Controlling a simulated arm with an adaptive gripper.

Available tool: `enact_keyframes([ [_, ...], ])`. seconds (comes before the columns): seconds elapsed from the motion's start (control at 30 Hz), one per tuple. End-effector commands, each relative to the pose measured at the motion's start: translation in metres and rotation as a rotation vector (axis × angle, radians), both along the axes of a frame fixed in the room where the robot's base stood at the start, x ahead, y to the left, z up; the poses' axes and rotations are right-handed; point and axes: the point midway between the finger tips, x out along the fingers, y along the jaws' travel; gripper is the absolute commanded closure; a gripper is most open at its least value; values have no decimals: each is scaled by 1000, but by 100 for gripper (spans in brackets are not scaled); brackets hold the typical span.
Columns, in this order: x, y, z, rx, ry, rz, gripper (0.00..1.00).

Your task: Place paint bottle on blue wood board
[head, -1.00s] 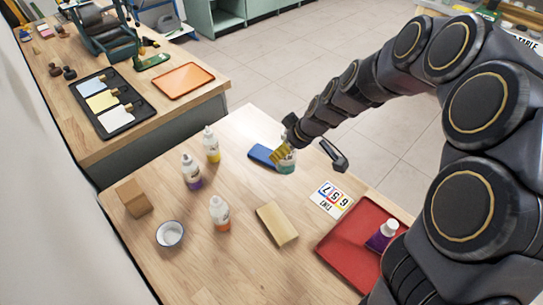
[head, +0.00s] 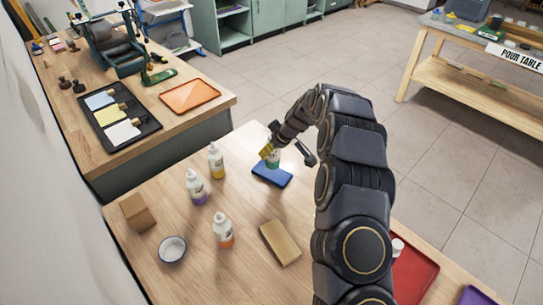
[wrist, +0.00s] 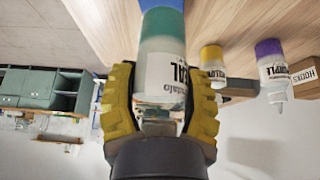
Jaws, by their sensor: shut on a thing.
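The paint bottle with teal paint (head: 273,161) is in my gripper (head: 268,152), upright at the blue wood board (head: 272,178). In the wrist view the yellow fingers of my gripper (wrist: 160,105) are shut around the clear upper part of the bottle (wrist: 162,60), whose teal part points away from the wrist. A strip of the blue board (wrist: 161,4) shows beyond the bottle's base. The bottle overlaps the board's far part in the head view; I cannot tell whether its base touches the board.
Yellow (head: 216,162), purple (head: 196,188) and orange (head: 222,231) paint bottles stand left of the board. A tan board (head: 280,242), a white bowl (head: 172,249) and a brown box (head: 138,212) lie nearer. A red tray (head: 412,270) is at right.

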Motion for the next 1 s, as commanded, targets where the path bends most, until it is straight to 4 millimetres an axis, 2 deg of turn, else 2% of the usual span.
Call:
enact_keyframes([
  [0.27,9,2,-13,0,0,1,83],
  [0.47,9,3,-39,0,-2,0,83],
  [0.83,10,2,-44,0,-3,0,83],
  [0.87,10,2,-44,0,-3,0,37],
  [0.9,10,2,-43,0,-3,0,22],
  [1.0,10,2,-43,0,-2,0,22],
])
